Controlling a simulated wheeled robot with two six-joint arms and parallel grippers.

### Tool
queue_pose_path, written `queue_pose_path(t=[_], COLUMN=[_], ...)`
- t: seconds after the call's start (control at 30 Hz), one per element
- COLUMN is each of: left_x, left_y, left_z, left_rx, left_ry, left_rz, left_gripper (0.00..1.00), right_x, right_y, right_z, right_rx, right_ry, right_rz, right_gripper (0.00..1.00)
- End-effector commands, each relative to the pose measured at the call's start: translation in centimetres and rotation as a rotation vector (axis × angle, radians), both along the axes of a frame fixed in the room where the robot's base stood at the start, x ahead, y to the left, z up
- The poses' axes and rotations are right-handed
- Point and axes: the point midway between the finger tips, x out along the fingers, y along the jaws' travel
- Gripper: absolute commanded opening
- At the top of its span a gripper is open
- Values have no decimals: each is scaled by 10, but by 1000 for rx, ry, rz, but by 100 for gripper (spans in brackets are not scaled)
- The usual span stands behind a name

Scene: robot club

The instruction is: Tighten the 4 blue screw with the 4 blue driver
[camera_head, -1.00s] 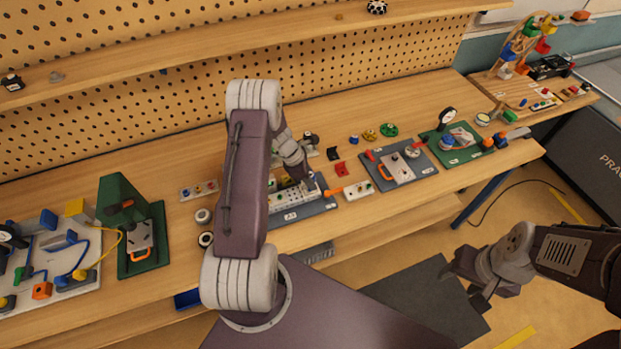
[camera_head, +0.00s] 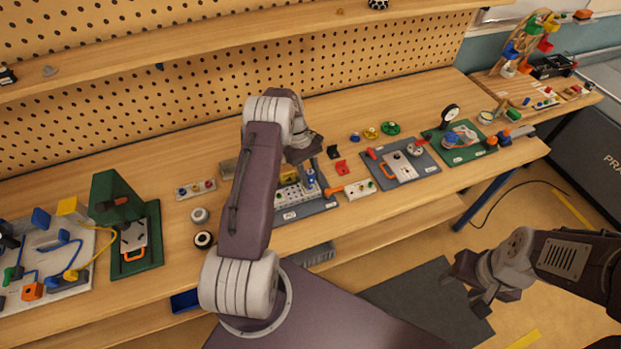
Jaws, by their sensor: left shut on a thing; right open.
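The grey screw board (camera_head: 318,206) lies on the bench with a pale block (camera_head: 288,196) of holes on it. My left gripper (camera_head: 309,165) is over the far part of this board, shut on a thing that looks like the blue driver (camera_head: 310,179). The blue driver hangs or stands roughly upright just below the jaws; whether its tip touches the block is too small to tell. The blue screw cannot be made out, and my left arm hides the left part of the board. My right gripper (camera_head: 478,287) is open and empty, off the bench's front edge above the floor.
A grey board (camera_head: 424,176) with an orange handle and a green board (camera_head: 466,154) with a gauge lie to the right. A white strip (camera_head: 361,189) and red brackets lie beside the screw board. A green stand (camera_head: 119,215) and wheels are to the left.

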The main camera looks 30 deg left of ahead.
Motion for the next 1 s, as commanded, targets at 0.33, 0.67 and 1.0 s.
queue_pose_path(t=[0.33, 0.67, 1.0], left_x=[0, 0, 0], left_y=[0, 0, 0], left_z=[0, 12, 29], left_rx=[-1, 0, -1], left_ry=[1, 0, 1], left_rz=[2, 2, 3], left_gripper=[0, 0, 0], right_x=[0, 0, 0], right_y=[0, 0, 0], right_z=[0, 9, 21], right_rx=[0, 0, 0], right_ry=[0, 0, 0], right_rz=[0, 0, 0], right_gripper=[52, 52, 52])
